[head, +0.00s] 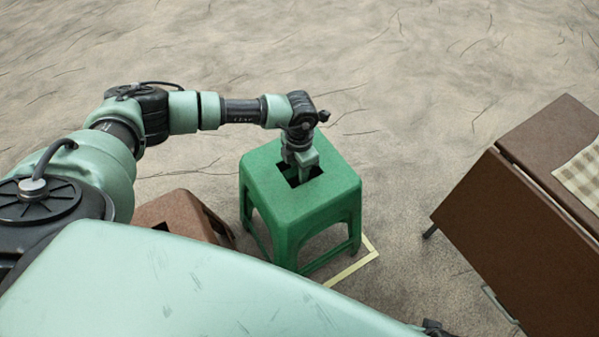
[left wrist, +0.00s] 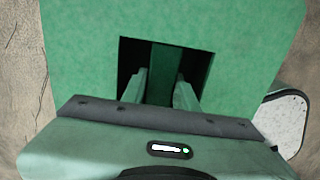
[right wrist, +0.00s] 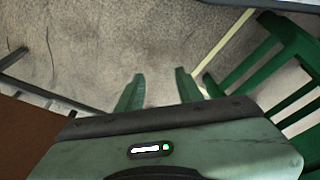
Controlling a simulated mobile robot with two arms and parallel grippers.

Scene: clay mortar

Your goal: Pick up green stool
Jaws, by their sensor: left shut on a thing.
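The green stool (head: 335,188) is upright in the middle of the head view, with a square hole in its seat. My left gripper (head: 303,174) reaches down into that hole from above. In the left wrist view its fingers (left wrist: 159,86) are inside the hole, one on each side of a green bar, and are shut on it. I cannot tell whether the stool's feet touch the floor. My right gripper (right wrist: 160,76) is open and empty over the floor. The stool's legs (right wrist: 262,62) show to its right in the right wrist view.
A brown stool (head: 172,213) stands just left of the green one, partly hidden by my body. A brown table (head: 510,235) with a checked cloth (head: 582,176) is at the right. Yellow tape (head: 352,268) marks the floor by the green stool. The floor beyond is clear.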

